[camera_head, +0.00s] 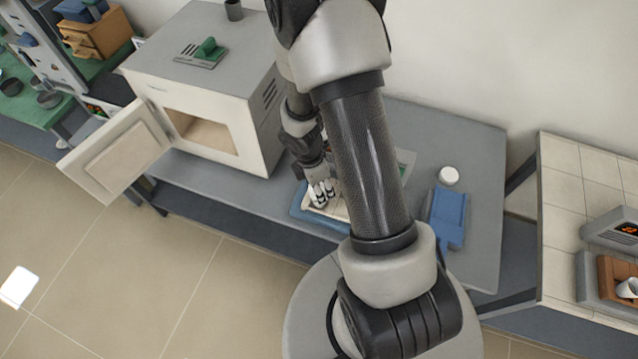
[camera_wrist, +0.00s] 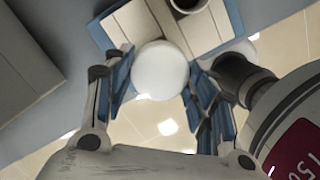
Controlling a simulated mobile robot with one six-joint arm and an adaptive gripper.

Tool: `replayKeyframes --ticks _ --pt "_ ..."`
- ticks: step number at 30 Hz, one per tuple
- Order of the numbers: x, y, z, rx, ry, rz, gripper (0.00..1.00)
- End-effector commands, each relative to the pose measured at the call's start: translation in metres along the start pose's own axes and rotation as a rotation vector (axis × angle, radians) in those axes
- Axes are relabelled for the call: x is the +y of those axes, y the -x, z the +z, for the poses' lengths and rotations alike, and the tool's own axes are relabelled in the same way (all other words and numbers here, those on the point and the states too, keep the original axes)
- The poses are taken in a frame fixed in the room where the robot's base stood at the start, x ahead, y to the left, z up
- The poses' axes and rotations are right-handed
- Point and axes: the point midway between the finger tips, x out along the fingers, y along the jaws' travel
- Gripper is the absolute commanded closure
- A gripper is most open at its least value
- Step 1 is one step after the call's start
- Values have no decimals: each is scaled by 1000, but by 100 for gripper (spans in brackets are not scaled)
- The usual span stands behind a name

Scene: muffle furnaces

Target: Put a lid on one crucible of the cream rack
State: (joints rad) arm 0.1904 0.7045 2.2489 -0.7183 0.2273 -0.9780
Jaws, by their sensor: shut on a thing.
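My gripper (camera_wrist: 160,85) is shut on a round white lid (camera_wrist: 160,70), which sits between the blue-padded fingers in the wrist view. The cream rack (camera_wrist: 128,25) has blue edges and lies just beyond the lid. A crucible (camera_wrist: 188,4) with a dark inside shows in the rack at the top edge of the wrist view, partly cut off. In the head view my gripper (camera_head: 322,192) is over the cream rack (camera_head: 337,210), which is largely hidden behind my arm. The lid's height above the rack is unclear.
A white furnace (camera_head: 262,125) with its door (camera_head: 118,150) open stands left on the grey bench (camera_head: 480,160). A blue holder (camera_head: 447,218) and a round white object (camera_head: 449,175) are to the right. The bench's far right is clear.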

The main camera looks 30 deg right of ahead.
Motion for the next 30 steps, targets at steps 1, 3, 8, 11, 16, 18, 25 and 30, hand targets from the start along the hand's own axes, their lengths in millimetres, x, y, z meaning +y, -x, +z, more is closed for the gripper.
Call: replayKeyframes --ticks 1,3,8,11,16,18,25,30 --pt "0 -6 -1 0 0 0 60" --pt "0 -10 -2 0 0 0 60" --pt "0 -19 -3 0 0 0 60" --pt "0 -25 -4 0 0 0 60" --pt "0 -31 -5 0 0 0 60" --pt "0 -32 -5 0 0 0 60" --pt "0 -32 -5 0 0 0 60" --pt "0 -32 -5 0 0 0 60"
